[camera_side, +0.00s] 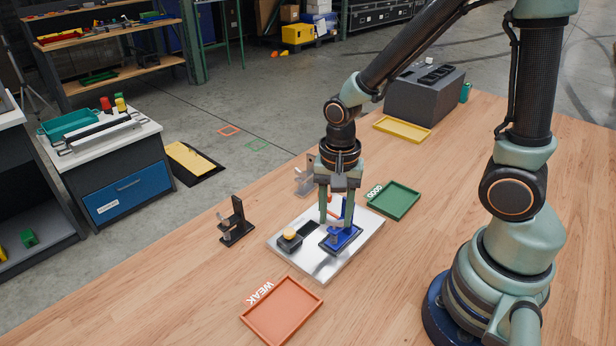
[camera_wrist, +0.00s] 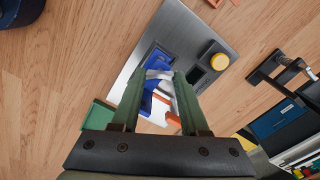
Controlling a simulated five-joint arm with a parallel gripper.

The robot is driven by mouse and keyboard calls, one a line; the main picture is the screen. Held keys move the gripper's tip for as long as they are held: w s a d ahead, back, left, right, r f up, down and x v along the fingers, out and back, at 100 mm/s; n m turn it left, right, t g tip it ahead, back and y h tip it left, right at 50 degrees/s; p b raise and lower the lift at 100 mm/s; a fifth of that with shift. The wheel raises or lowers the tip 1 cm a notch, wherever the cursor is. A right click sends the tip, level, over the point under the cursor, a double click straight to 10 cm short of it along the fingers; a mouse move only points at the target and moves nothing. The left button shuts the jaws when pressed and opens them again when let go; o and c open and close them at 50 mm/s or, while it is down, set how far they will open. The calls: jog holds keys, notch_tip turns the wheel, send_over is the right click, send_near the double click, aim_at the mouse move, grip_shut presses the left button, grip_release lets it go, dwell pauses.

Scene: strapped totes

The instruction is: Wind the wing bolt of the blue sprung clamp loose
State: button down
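The blue sprung clamp (camera_side: 341,241) stands on a pale metal plate (camera_side: 318,262). In the wrist view the blue clamp (camera_wrist: 157,101) shows between my fingers. A silvery wing bolt (camera_side: 333,236) is on the clamp; it also shows between the fingertips in the wrist view (camera_wrist: 158,75). My gripper (camera_side: 335,220) points down just over the clamp, its two green fingers apart on either side. In the wrist view my gripper (camera_wrist: 160,80) shows a gap between the fingers. I cannot tell whether a fingertip touches the wing bolt.
A yellow-knobbed black block (camera_side: 290,240) sits on the plate. A black clamp (camera_side: 236,222) and a grey one (camera_side: 305,176) stand nearby. An orange WEAK tray (camera_side: 282,311), a green GOOD tray (camera_side: 394,200) and a yellow tray (camera_side: 402,130) lie on the bench. The front left wood is clear.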

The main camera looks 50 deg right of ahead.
jog(key=shift+n, duration=1.9)
jog(key=n, duration=0.3)
jog(key=shift+n, duration=0.3)
jog(key=n, duration=1.9)
jog(key=shift+n, duration=1.7)
